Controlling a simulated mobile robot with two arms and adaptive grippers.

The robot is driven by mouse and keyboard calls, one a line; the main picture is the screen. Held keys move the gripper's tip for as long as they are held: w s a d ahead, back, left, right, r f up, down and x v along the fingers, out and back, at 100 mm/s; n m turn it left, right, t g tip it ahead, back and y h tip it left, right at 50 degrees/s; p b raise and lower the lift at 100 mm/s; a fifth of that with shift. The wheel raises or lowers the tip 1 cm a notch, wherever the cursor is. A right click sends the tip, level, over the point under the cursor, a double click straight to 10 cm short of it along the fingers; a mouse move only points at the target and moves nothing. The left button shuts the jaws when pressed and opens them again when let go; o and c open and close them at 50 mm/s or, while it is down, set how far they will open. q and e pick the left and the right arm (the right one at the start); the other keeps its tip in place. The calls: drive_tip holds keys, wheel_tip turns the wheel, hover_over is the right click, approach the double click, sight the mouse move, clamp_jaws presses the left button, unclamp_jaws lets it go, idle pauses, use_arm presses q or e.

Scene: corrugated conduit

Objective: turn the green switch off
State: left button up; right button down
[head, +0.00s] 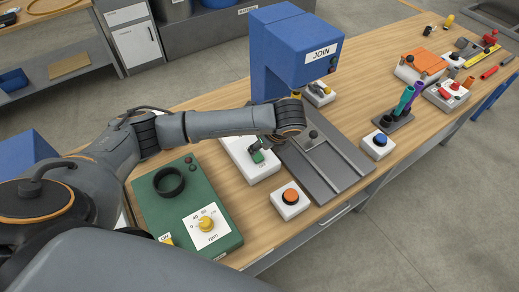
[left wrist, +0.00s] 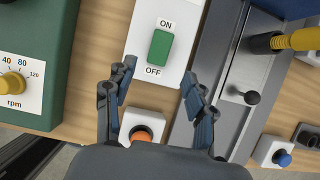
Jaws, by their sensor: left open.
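The green switch (left wrist: 159,48) is a rocker on a white plate (left wrist: 176,20), with ON printed above it and OFF below it. Which way the rocker is tipped is hard to tell. In the head view the green switch (head: 257,156) shows partly below my left wrist, beside the green rpm box. My left gripper (left wrist: 156,78) is open and empty. In the left wrist view its two fingers stand apart on either side of the plate's lower end, with the switch beyond the tips and between their lines. My right gripper is not in view.
A white box with an orange button (head: 291,196) sits near the bench's front edge. The grey rail fixture (head: 325,160) and blue JOIN press (head: 290,50) stand right of the switch. The green rpm box (head: 180,205) is on the left. A blue-button box (head: 377,145) stands further right.

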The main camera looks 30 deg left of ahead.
use_arm(q)
drive_tip(key=shift+v, duration=1.7)
